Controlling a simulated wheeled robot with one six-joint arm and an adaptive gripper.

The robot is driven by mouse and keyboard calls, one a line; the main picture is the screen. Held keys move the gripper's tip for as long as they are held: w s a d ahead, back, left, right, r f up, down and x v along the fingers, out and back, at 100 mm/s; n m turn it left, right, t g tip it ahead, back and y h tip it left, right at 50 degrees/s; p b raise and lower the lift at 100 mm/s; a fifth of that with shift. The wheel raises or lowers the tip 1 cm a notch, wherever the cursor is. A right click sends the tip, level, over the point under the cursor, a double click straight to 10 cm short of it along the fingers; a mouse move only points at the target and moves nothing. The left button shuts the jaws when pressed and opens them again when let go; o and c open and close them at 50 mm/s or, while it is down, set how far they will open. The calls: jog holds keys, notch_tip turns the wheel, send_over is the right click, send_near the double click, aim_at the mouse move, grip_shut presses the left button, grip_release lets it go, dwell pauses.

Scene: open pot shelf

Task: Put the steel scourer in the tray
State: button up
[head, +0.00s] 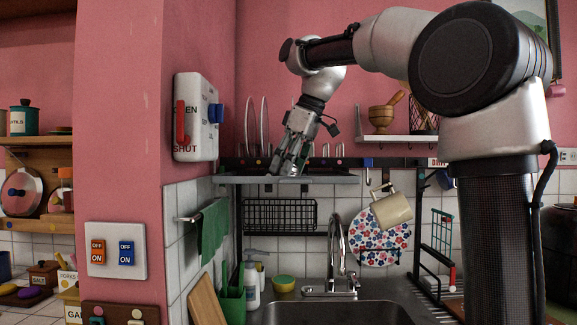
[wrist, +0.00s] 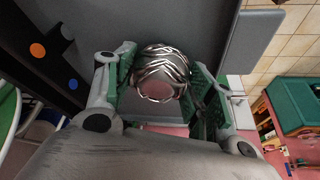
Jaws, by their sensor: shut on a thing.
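The steel scourer (wrist: 161,72) is a shiny ball of wavy metal strands between my fingers in the wrist view. My gripper (wrist: 165,80) is shut on it, with a green-padded finger on each side. In the head view my gripper (head: 290,168) points down at the grey shelf-like tray (head: 335,180) on the back wall. In the wrist view a dark grey surface (wrist: 215,25) lies behind the scourer. I cannot tell whether the scourer touches it.
Upright plates (head: 257,125) stand close left of my gripper. A dark rail (head: 400,161) runs behind the grey shelf, with a mug (head: 392,208) hanging to the right. A wire basket (head: 280,215) hangs below, and the tap (head: 338,250) and sink (head: 330,313) are lower down.

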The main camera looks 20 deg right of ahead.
jog(key=o, duration=0.7)
jog(key=shift+f, duration=0.15)
jog(key=v, duration=1.2)
jog(key=shift+s, duration=0.1)
